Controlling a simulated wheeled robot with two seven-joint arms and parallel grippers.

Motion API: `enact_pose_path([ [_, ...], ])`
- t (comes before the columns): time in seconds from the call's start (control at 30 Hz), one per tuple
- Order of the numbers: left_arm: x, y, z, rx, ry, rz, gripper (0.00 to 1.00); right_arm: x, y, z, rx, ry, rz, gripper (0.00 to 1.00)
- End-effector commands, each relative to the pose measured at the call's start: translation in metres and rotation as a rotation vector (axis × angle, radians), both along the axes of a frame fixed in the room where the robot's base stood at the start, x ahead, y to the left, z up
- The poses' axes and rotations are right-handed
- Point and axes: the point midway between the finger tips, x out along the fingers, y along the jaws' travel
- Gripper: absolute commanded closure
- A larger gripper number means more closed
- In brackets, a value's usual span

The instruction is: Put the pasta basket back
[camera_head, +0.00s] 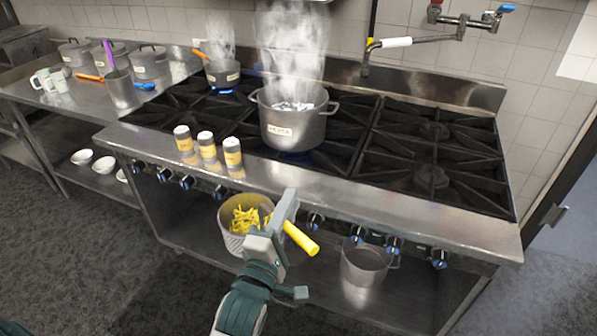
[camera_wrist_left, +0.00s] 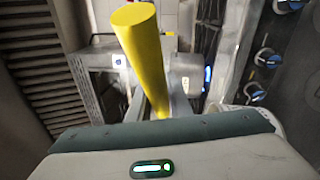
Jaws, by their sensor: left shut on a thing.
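The pasta basket (camera_head: 233,240) is a pale perforated basket with yellow pasta in it. It is in front of the stove's front edge, below the cooktop. My left gripper (camera_head: 284,212) is shut on its yellow handle (camera_head: 301,239), which sticks out to the right and down. In the left wrist view the yellow handle (camera_wrist_left: 140,45) runs up from between the fingers (camera_wrist_left: 165,105). A large steaming pot (camera_head: 290,127) with a label stands on a middle burner, behind and above the basket. My right gripper is not in view.
A smaller steaming pan (camera_head: 222,74) is at the back left. A metal container (camera_head: 365,264) is on the lower right. The right burners (camera_head: 432,150) are empty.

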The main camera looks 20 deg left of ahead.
Motion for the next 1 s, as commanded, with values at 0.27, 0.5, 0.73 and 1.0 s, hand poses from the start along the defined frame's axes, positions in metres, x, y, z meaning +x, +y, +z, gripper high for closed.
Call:
enact_pose_path([
  [0.27,-0.06,0.001,-0.047,-0.004,0.0,-0.022,1.0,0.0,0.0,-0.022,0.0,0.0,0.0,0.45],
  [0.5,-0.083,0.001,-0.058,-0.008,-0.005,-0.03,1.0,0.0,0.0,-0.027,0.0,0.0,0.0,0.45],
  [0.73,-0.085,0.001,-0.058,-0.008,-0.006,-0.031,1.0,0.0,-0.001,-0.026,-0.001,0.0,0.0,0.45],
  [1.0,-0.085,0.001,-0.058,-0.008,-0.006,-0.031,1.0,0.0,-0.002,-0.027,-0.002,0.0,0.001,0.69],
])
